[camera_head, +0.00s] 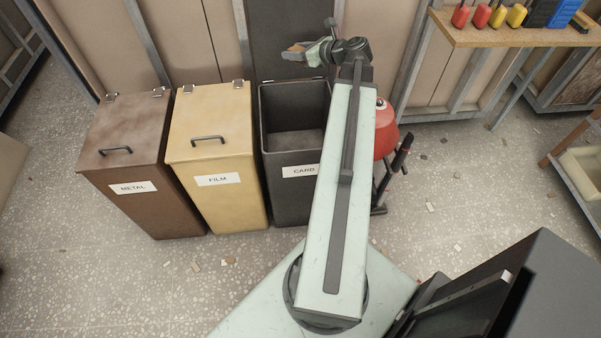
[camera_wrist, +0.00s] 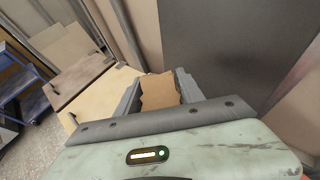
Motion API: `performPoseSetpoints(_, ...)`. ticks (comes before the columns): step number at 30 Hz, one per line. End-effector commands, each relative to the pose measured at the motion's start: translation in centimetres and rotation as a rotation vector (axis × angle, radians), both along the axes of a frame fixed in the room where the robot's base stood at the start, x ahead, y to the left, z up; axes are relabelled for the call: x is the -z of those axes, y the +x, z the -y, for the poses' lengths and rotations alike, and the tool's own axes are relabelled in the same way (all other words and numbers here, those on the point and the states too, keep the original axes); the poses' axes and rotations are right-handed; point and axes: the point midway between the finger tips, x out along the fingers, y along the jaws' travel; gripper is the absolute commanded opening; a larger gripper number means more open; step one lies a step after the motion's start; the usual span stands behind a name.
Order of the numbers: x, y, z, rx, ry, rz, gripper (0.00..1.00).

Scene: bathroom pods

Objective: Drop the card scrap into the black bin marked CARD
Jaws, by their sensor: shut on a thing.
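The card scrap (camera_head: 292,50) is a small brown piece at the tip of my gripper (camera_head: 303,51). In the wrist view the scrap (camera_wrist: 158,91) is a ragged tan piece between the two grey fingers of my gripper (camera_wrist: 158,95), which is shut on it. The black bin (camera_head: 291,188) has a white CARD label and an open top. Its dark lid (camera_head: 290,30) stands raised behind it. In the head view my gripper appears above the bin's back edge, in front of the lid; its exact height cannot be told. My arm hides the bin's right side.
A yellow FILM bin (camera_head: 215,135) and a brown METAL bin (camera_head: 125,140), both with lids shut, stand left of the black bin. A red rounded object (camera_head: 385,135) stands close on its right. A wooden shelf with tools (camera_head: 500,28) is at upper right.

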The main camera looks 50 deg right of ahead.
Motion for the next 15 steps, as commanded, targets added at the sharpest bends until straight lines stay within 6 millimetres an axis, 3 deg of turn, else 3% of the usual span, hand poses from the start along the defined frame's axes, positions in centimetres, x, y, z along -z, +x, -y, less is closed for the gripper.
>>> performPoseSetpoints(1,4.9,-0.1,0.0,-0.005,0.000,0.000,0.06)
performPoseSetpoints(7,13.6,-0.2,-0.2,-0.029,0.001,0.000,0.06)
performPoseSetpoints(11,16.8,-0.3,-0.3,-0.041,0.001,0.001,0.06)
performPoseSetpoints(15,17.1,-0.3,-0.4,-0.045,0.001,0.002,0.06)
